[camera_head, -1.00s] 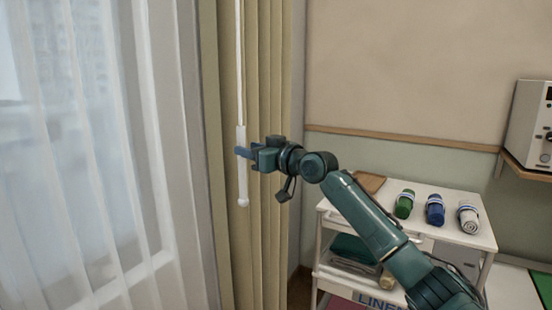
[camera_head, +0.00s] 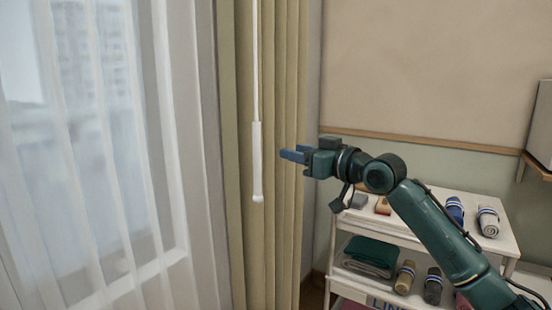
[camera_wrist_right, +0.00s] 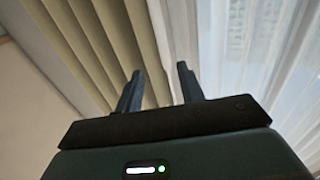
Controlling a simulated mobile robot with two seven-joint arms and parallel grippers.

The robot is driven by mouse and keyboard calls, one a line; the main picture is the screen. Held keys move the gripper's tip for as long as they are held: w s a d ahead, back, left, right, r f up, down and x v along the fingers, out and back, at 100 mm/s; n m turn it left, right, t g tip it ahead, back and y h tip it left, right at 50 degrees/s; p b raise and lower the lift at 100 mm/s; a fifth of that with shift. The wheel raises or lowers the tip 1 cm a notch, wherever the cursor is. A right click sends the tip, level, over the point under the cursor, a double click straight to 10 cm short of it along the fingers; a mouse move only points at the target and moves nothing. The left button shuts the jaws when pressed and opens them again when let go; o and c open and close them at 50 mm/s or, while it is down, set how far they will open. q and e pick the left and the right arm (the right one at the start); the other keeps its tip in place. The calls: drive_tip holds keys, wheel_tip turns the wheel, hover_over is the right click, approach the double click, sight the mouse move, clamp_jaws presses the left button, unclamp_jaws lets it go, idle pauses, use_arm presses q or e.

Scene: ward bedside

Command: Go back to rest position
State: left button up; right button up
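My right gripper (camera_head: 293,155) is in front of the drawn tan curtain (camera_head: 292,230), to the right of a white curtain wand (camera_head: 257,160). The wand hangs upright on a thin white rod, and a gap shows between it and the blue fingers. In the right wrist view the two fingers (camera_wrist_right: 158,88) stand apart with nothing between them. Behind them are the tan curtain and the pale sheer curtain (camera_wrist_right: 250,45). My left gripper is not in view.
A white linen cart (camera_head: 400,225) stands at the right beneath my right arm. It holds rolled towels (camera_head: 488,220) on top and folded green cloth (camera_head: 371,252) below. A pale device (camera_head: 541,125) sits on a wall shelf at the right edge. A sheer curtain (camera_head: 100,150) covers the window at left.

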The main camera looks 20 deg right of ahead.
drive_tip(key=s+a+f+g+p, duration=0.1)
drive_tip(key=s+a+f, duration=0.2)
drive_tip(key=f, duration=0.7)
drive_tip(key=s+a+f+g+h, duration=0.1)
drive_tip(key=s+a+f, duration=0.15)
drive_tip(key=f, duration=0.65)
drive_tip(key=s+a+f+g+p, duration=0.15)
drive_tip(key=a+f, duration=0.25)
drive_tip(key=f, duration=0.6)
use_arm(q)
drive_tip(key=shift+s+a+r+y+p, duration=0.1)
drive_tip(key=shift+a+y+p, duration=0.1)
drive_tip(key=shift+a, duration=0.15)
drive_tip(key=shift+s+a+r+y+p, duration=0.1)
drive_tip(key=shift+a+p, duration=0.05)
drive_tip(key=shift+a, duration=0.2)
use_arm(e)
drive_tip(key=s+a+f+h, duration=0.1)
drive_tip(key=s+f, duration=0.4)
drive_tip(key=s, duration=0.3)
drive_tip(key=s+a+f+m+g+h, duration=0.1)
drive_tip(key=s+a+f, duration=0.1)
drive_tip(key=s+f, duration=0.4)
drive_tip(key=s+a+f+m+g+h, duration=0.1)
drive_tip(key=s+f, duration=0.4)
drive_tip(key=s, duration=0.6)
drive_tip(key=shift+s+a+f, duration=0.15)
drive_tip(key=shift+f, duration=0.15)
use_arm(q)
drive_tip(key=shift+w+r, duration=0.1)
